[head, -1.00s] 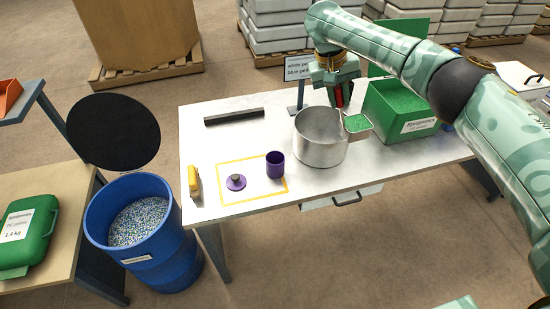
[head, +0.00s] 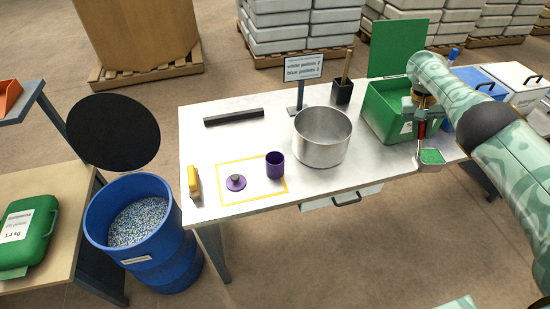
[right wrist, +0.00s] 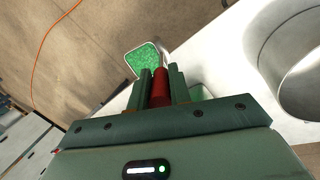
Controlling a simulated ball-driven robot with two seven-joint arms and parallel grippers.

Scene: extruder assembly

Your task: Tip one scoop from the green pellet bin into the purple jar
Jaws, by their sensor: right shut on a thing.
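My right gripper (head: 422,122) is shut on the red handle (right wrist: 160,90) of a metal scoop (head: 431,157). The scoop holds green pellets, which also show in the right wrist view (right wrist: 147,59). In the head view it is in front of the green pellet bin (head: 377,110), over the table's front edge. The bin is open, its lid (head: 398,48) raised behind it. The purple jar (head: 275,165) stands open at the right side of a yellow outlined square. Its purple lid (head: 236,182) lies inside the square. My left gripper is not in view.
A large metal pot (head: 322,136) stands between the jar and the bin. A sign (head: 303,68), a black holder (head: 342,91), a dark bar (head: 234,117) and a yellow object (head: 194,181) are on the table (head: 255,137). A blue barrel (head: 160,262) stands at the left.

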